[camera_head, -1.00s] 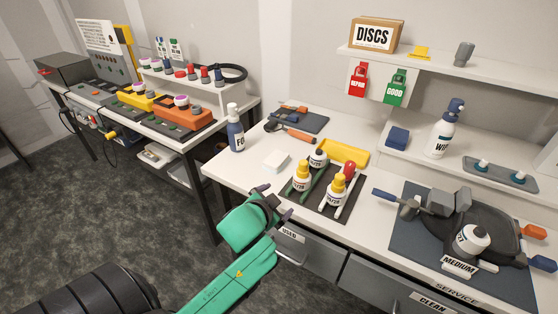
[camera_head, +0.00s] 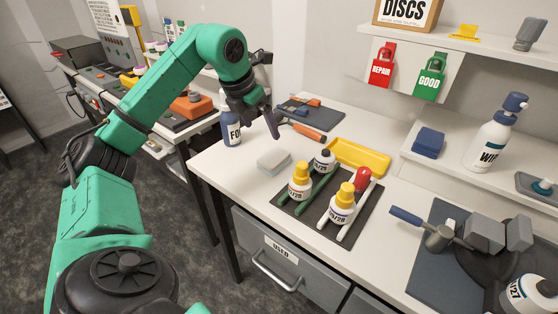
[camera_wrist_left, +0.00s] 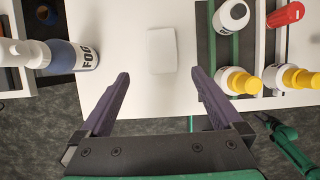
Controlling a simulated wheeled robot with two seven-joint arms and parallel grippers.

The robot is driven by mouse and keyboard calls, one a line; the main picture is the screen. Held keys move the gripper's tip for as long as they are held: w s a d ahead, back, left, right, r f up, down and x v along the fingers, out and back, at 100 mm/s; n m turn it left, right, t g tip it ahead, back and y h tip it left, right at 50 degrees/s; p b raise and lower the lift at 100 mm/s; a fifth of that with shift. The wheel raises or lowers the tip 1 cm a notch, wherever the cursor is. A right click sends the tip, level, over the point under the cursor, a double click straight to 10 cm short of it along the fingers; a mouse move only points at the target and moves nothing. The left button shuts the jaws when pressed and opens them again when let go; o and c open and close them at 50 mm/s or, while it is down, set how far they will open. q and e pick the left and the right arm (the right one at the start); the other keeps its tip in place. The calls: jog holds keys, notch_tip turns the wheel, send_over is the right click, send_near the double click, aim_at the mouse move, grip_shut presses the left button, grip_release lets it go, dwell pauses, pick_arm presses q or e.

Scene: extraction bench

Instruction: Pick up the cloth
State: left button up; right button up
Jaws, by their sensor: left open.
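The cloth looks to be a small, pale, folded square (camera_head: 274,162) lying flat on the white bench, left of the bottle mat. In the left wrist view the cloth (camera_wrist_left: 161,50) lies just beyond the fingertips, between their lines. My left gripper (camera_head: 262,118) is open and empty above the bench, behind the cloth in the head view and apart from it. Its two dark purple fingers (camera_wrist_left: 160,74) are spread wide. A green arm at the lower right of the left wrist view looks like my right arm; its small dark gripper (camera_wrist_left: 266,120) is unclear.
The FOG spray bottle (camera_head: 232,130) stands left of the cloth, close to my left gripper. The dark mat (camera_head: 318,232) with several bottles is close on the cloth's right. A yellow tray (camera_head: 360,157) and an orange-handled tool (camera_head: 306,131) lie behind. Bare bench lies before the cloth.

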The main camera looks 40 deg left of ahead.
pick_arm(q)
send_near(274, 156)
jog(key=shift+x, duration=1.2)
jog(key=p+x, duration=0.2)
jog(key=x, duration=0.4)
jog(key=shift+w+f, duration=0.15)
jog(key=shift+f, duration=0.05)
jog(key=shift+w+f, duration=0.2)
jog(key=shift+f, duration=0.15)
pick_arm(e)
jog(key=shift+s+r, duration=0.2)
jog(key=shift+r, duration=0.3)
jog(key=shift+s+r, duration=0.15)
jog(key=shift+r, duration=0.35)
pick_arm(q)
jog(key=shift+f, duration=0.2)
pick_arm(e)
jog(key=shift+d+f, duration=0.1)
